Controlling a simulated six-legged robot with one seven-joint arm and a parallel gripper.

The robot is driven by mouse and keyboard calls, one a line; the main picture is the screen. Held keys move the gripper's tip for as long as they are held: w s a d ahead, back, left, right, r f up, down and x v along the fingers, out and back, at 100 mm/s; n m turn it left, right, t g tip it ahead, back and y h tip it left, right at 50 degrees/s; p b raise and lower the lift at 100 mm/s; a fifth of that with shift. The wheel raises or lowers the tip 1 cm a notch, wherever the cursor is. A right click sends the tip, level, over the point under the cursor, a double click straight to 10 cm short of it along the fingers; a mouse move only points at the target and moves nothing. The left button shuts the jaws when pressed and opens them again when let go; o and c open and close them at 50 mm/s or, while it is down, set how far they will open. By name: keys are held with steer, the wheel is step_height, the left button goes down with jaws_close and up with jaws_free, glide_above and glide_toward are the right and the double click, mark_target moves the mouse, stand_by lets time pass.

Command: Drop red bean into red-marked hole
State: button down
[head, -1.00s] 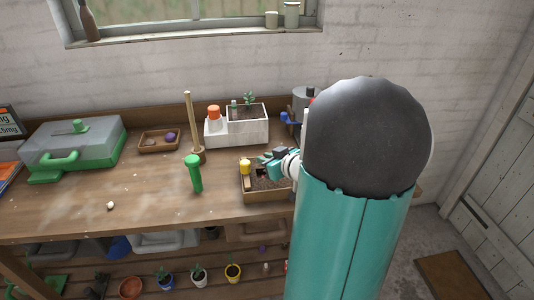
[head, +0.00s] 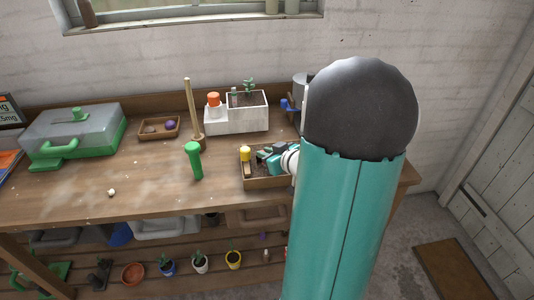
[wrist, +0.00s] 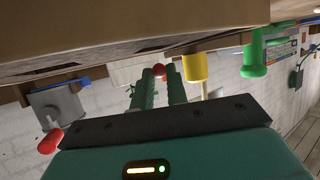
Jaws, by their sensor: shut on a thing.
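The red bean (wrist: 158,71) sits between my fingertips in the wrist view. My gripper (wrist: 160,76) is shut on it; in the head view my gripper (head: 264,154) is low over the wooden soil tray (head: 270,183), near its back right part. The bean is too small or hidden to make out in the head view. The tray's edge (wrist: 120,35) fills the top of the wrist view. A red-marked hole cannot be made out; my gripper and arm cover part of the soil.
A yellow-topped item (head: 245,153) stands at the tray's left end. A green dibber-like tool (head: 194,160) stands left of the tray. A white planter box (head: 236,119) is behind it. The bench's left front is mostly clear.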

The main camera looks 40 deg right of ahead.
steer(key=c, duration=1.3)
jaws_free()
steer(key=v, duration=1.3)
steer(key=shift+s+r, duration=0.15)
steer(key=shift+s, duration=0.25)
steer(key=w+a+r+m+g+h, duration=0.1)
steer(key=w+a+r+g+h, duration=0.1)
steer(key=w+a+r+h, duration=0.45)
steer(key=s+a+g+y, duration=0.2)
steer(key=s+a, duration=0.1)
steer(key=a, duration=0.5)
steer(key=s+a+n+g+y, duration=0.1)
steer(key=s+a+g+y, duration=0.1)
steer(key=a, duration=0.5)
steer(key=s+a+g+y, duration=0.1)
steer(key=s+a+y, duration=0.2)
steer(key=a, duration=0.5)
steer(key=shift+s+a+r+n+g+y, duration=0.25)
steer(key=shift+s+a+r+n+g, duration=0.05)
steer(key=shift+s+a+r+g, duration=0.1)
